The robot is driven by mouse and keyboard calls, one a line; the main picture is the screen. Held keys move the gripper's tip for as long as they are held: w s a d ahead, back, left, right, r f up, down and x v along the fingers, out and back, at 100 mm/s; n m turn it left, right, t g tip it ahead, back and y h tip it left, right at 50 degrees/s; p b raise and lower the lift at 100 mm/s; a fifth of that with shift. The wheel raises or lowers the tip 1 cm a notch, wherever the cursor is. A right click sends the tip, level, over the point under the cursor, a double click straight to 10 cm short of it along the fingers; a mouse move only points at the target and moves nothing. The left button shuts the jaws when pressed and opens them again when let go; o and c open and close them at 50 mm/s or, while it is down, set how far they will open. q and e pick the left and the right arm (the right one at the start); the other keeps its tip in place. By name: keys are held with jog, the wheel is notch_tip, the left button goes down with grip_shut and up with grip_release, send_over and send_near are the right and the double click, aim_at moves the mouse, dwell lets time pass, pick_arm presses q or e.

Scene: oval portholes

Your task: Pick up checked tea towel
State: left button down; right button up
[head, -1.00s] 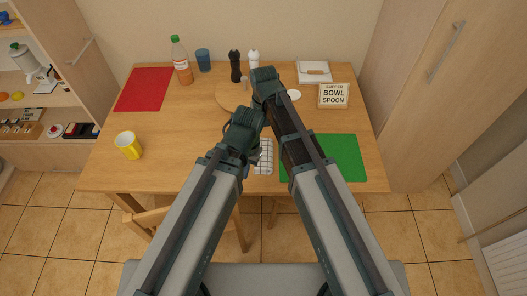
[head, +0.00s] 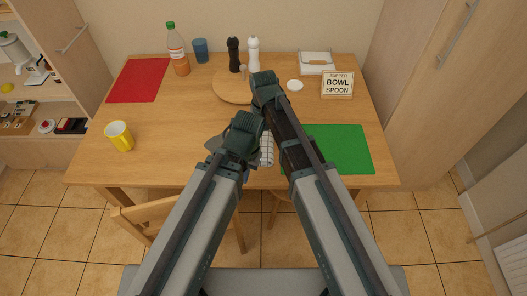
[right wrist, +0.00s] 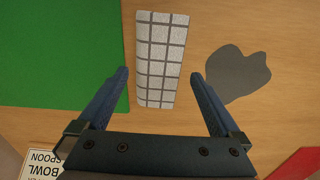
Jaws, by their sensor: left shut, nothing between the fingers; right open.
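The checked tea towel (head: 267,151), white with dark lines, lies folded on the wooden table near its front edge. In the head view my arms hide part of it. In the right wrist view the towel (right wrist: 162,50) shows as a long strip. My right gripper (right wrist: 160,76) is open and empty there, with a finger to each side of the towel's near end in the picture; the height above it is unclear. My left gripper (head: 232,138) is shut and empty, just left of the towel in the head view.
A green mat (head: 340,148) lies right of the towel, and a flat grey patch (right wrist: 238,76) on its other side. A yellow cup (head: 120,136) stands at left. A round board (head: 232,90), bottle (head: 178,52) and sign (head: 337,84) are farther back. A chair (head: 150,212) stands in front.

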aim_at(264, 143)
jog(key=f+b, duration=0.5)
jog(key=shift+w+d+f, duration=0.1)
jog(key=shift+w+f, duration=0.1)
jog(key=shift+w, duration=0.05)
jog(key=shift+r, duration=0.1)
jog(key=shift+c, duration=0.2)
jog(key=c, duration=1)
jog(key=shift+c, duration=0.2)
notch_tip(264, 143, up, 10)
jog(key=p, duration=1)
